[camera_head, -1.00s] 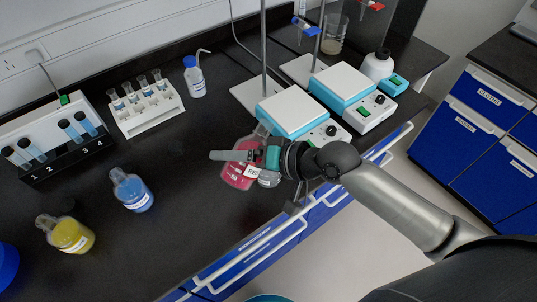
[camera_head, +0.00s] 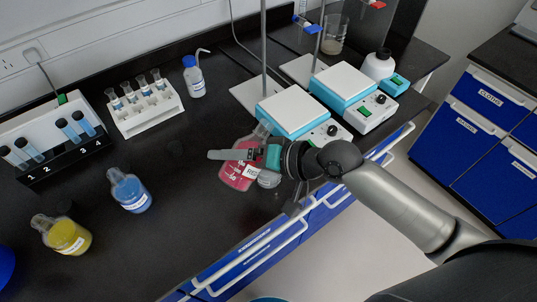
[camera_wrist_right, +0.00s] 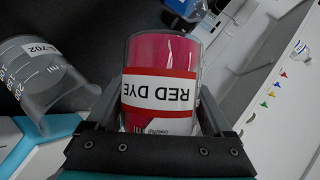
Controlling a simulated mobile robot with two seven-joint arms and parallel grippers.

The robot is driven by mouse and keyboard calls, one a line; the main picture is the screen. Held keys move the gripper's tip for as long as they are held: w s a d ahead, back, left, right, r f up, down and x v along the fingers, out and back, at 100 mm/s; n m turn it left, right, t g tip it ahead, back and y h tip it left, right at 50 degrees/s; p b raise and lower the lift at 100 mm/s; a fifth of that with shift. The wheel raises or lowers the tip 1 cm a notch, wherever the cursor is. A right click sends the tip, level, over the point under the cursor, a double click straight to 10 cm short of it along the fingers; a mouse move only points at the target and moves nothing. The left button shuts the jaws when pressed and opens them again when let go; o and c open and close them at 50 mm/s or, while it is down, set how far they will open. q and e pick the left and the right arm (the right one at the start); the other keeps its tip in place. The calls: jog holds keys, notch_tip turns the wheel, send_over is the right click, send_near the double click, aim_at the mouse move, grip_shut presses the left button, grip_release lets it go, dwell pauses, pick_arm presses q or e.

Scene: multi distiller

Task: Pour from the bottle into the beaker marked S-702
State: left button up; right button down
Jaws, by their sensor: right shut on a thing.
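My right gripper (camera_head: 258,156) is shut on the red dye bottle (camera_head: 236,176), a clear vessel with red liquid and a RED DYE label. It is held near the bench's front edge, in front of the left hotplate. In the right wrist view the bottle (camera_wrist_right: 160,75) fills the space between the fingers, its label upside down. The clear beaker marked S-702 (camera_wrist_right: 42,85) lies to the left in that view, near a hotplate, and looks empty. In the head view it is mostly hidden behind my gripper. My left gripper is not in view.
Two white-and-teal hotplates (camera_head: 290,112) (camera_head: 342,82) with stands are close behind my gripper. A blue bottle (camera_head: 130,189), a yellow bottle (camera_head: 68,236) and tube racks (camera_head: 146,108) (camera_head: 60,140) stand left. The bench between the blue bottle and my gripper is clear.

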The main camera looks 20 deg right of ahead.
jog(key=shift+s+a+f+m+y+b, duration=0.15)
jog(key=shift+a+m+y+b, duration=0.2)
jog(key=shift+b, duration=0.95)
dwell(0.9)
jog(key=shift+s+a+f+m+y+b, duration=0.1)
jog(key=shift+f+m+y+b, duration=0.6)
jog(key=shift+b, duration=1.35)
dwell(0.4)
jog(key=shift+s+a+f+m+g+y+b, duration=0.1)
jog(key=shift+s+a+m+g+y+b, duration=0.15)
jog(key=shift+m+g+y+b, duration=0.15)
dwell(2.1)
jog(key=shift+w+m, duration=0.1)
jog(key=shift+m, duration=0.15)
dwell(0.6)
